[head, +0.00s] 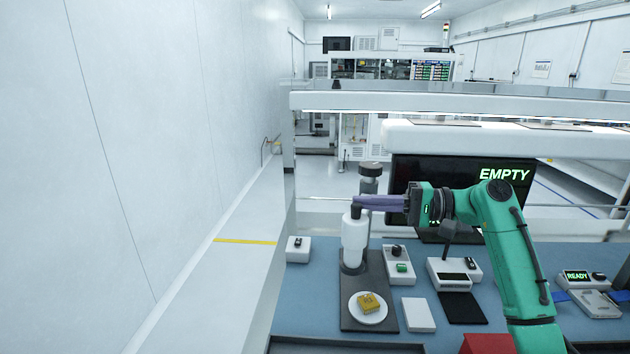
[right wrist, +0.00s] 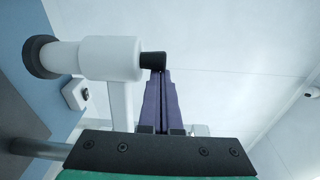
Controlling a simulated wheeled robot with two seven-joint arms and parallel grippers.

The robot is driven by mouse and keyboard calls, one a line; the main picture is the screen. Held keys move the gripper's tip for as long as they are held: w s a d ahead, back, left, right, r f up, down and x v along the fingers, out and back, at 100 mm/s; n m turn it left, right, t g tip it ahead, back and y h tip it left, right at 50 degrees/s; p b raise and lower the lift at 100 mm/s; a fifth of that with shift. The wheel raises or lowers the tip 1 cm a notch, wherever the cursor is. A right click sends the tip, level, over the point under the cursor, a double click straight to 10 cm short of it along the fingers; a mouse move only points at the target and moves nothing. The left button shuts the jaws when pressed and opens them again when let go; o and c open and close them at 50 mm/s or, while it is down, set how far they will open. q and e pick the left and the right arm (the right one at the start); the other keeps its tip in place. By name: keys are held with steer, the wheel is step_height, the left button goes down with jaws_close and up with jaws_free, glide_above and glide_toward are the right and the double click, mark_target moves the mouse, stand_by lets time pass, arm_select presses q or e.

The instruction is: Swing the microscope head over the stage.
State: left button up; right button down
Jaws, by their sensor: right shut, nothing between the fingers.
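The microscope has a white head (head: 354,238), a grey post (head: 370,184) with a dark knob on top, and a dark base (head: 349,318). On the base is a round white stage (head: 382,315) carrying a yellow block (head: 369,301). In the head view the white head shows above and left of the stage, towards the post. My right gripper (head: 358,202) is shut and empty, its purple fingertips at the head's black upper end. In the right wrist view the fingertips (right wrist: 161,72) meet the black tip of the white head (right wrist: 110,58); contact is likely but unclear. My left gripper is out of view.
A monitor reading EMPTY (head: 505,174) stands behind my right arm. Small white devices stand left (head: 298,250) and right (head: 399,267) of the microscope. A white pad (head: 418,315) and a black pad (head: 463,308) lie right of the base. A white wall rises at left.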

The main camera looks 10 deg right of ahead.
steer(key=shift+v, duration=1.1)
steer(key=shift+f, duration=0.1)
steer(key=shift+w, duration=0.1)
stand_by(0.5)
